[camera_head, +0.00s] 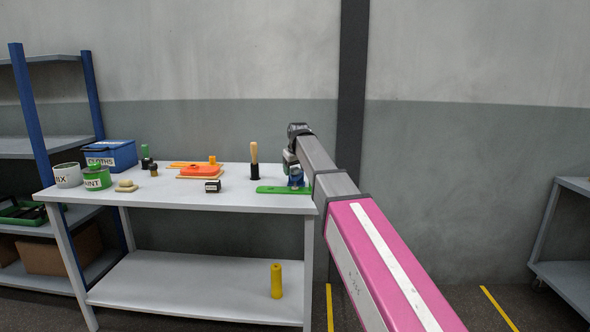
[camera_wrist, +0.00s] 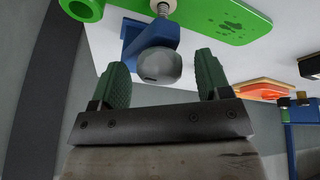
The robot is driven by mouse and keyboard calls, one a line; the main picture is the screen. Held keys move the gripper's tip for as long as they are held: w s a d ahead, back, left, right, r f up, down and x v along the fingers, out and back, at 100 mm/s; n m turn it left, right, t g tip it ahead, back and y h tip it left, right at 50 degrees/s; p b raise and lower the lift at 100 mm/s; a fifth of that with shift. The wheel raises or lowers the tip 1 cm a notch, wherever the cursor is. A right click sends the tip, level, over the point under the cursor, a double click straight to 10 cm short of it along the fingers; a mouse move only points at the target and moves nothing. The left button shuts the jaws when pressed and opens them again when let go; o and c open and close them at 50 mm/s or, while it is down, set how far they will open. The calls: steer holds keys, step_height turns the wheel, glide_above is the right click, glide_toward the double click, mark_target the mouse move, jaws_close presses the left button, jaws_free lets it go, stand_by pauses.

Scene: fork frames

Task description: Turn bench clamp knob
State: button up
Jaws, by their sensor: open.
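The bench clamp has a blue body (camera_head: 297,177) and stands at the right end of the workbench by a green board (camera_head: 275,190). In the wrist view, the clamp's blue body (camera_wrist: 152,36) carries a rounded grey knob (camera_wrist: 160,66). A silver screw (camera_wrist: 163,7) shows by the green board (camera_wrist: 225,18). My gripper (camera_wrist: 161,59) is open, with one green finger on each side of the knob. Gaps show between the knob and both fingers, and I cannot tell its exact depth between them. In the head view my arm partly hides the clamp.
The workbench top (camera_head: 235,202) also holds a wooden-handled tool (camera_head: 254,160), an orange block (camera_head: 200,171), a blue cloths box (camera_head: 110,155) and labelled cans. A yellow cylinder (camera_head: 276,281) stands on the lower shelf. A dark wall post (camera_head: 352,90) rises behind my arm.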

steer(key=c, duration=0.9)
steer(key=shift+m+h, duration=0.3)
steer(key=shift+m, duration=0.5)
steer(key=o, duration=0.9)
steer(key=shift+r, duration=0.1)
steer(key=v, duration=1)
steer(key=shift+s+r, duration=0.2)
steer(key=shift+r, duration=0.1)
